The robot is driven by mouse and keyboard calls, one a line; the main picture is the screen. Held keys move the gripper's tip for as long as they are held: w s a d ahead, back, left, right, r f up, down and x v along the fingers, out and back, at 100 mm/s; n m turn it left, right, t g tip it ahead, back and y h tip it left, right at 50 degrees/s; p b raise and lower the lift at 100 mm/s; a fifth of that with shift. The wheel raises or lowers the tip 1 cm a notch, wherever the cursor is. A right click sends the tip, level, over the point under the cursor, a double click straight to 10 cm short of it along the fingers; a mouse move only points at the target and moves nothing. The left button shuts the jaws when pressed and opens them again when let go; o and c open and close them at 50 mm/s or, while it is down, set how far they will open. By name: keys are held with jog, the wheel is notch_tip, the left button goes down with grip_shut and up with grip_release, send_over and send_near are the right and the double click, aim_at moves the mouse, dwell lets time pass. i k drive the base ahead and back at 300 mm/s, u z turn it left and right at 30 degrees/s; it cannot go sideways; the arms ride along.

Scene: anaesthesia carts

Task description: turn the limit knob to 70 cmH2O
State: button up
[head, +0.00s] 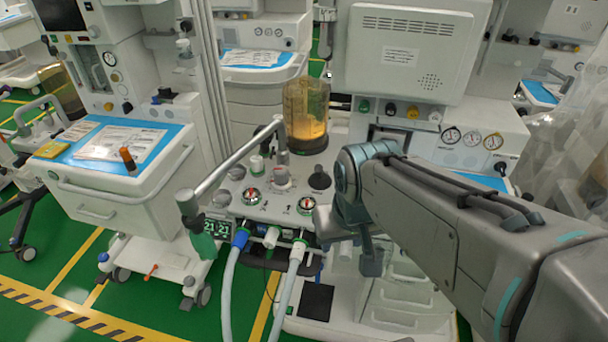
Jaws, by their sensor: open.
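The breathing-system panel (268,205) of the middle cart carries a pale grey knob (282,176) and a black knob (319,180). I cannot tell for certain which one is the limit knob, and no scale can be read. My gripper (347,252) is at the right front of the panel, pointing down, right of both knobs and apart from them. It is open, with nothing seen between its fingers. My wrist hides part of the panel's right side.
Two red-marked round dials (252,196) (306,206) sit on the panel's front. Hoses (229,285) hang below it. A metal bar (240,155) slants over its left side. An amber canister (306,115) stands behind. Another cart (120,160) is at left; green floor separates them.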

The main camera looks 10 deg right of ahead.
aim_at(280, 173)
jog(key=z, duration=0.55)
jog(key=k, duration=1.3)
jog(key=i, duration=0.5)
jog(key=u, duration=0.65)
jog(key=i, duration=1.25)
jog(key=z, duration=0.55)
